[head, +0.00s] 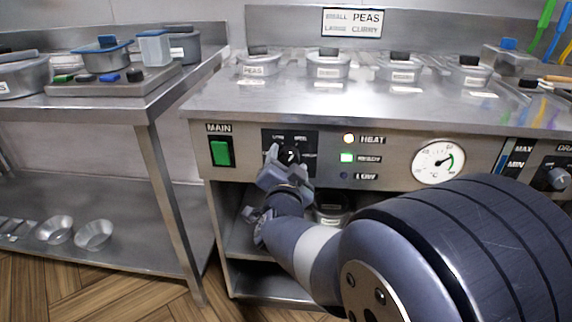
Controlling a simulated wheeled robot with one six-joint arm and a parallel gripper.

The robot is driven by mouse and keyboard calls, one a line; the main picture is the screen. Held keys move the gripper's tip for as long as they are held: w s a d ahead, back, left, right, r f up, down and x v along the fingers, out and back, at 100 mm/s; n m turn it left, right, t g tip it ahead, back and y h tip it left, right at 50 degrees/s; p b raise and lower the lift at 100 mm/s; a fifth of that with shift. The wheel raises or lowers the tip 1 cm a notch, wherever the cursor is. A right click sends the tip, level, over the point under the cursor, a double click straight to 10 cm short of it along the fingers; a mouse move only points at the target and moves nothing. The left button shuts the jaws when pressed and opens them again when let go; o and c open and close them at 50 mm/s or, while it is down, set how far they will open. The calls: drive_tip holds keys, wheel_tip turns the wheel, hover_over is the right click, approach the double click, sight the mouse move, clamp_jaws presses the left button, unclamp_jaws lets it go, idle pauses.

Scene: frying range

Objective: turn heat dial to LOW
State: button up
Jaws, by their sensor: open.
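The heat dial (290,154) is a black knob on a dark plate on the front panel of the range, with small labels around it that I cannot read fully. My gripper (285,165) is open at the dial, its grey fingers covering the dial's lower left part. I cannot tell whether the fingers touch the knob. The dial's white mark shows only partly, so its setting is unclear. Right of the plate, the HEAT lamp (348,139) glows yellowish, the READY lamp (347,158) glows green, and the LOW lamp (344,176) looks dark blue and unlit.
A green MAIN switch (221,152) sits left of the dial. A round temperature gauge (438,161) and a drain knob (557,178) are farther right. Several lidded pots stand on the steel top (300,95). A steel side table (120,108) stands at left. My arm hides the lower right.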

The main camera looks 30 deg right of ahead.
drive_tip(key=shift+c, duration=0.4)
drive_tip(key=c, duration=0.9)
drive_tip(key=n+p, duration=0.3)
drive_tip(key=n, duration=0.2)
drive_tip(key=shift+r+n+p, duration=0.15)
drive_tip(key=shift+n+p, duration=0.15)
drive_tip(key=shift+p, duration=0.05)
drive_tip(key=n+p, duration=0.2)
drive_tip(key=n, duration=0.3)
drive_tip(key=shift+n+p, duration=0.4)
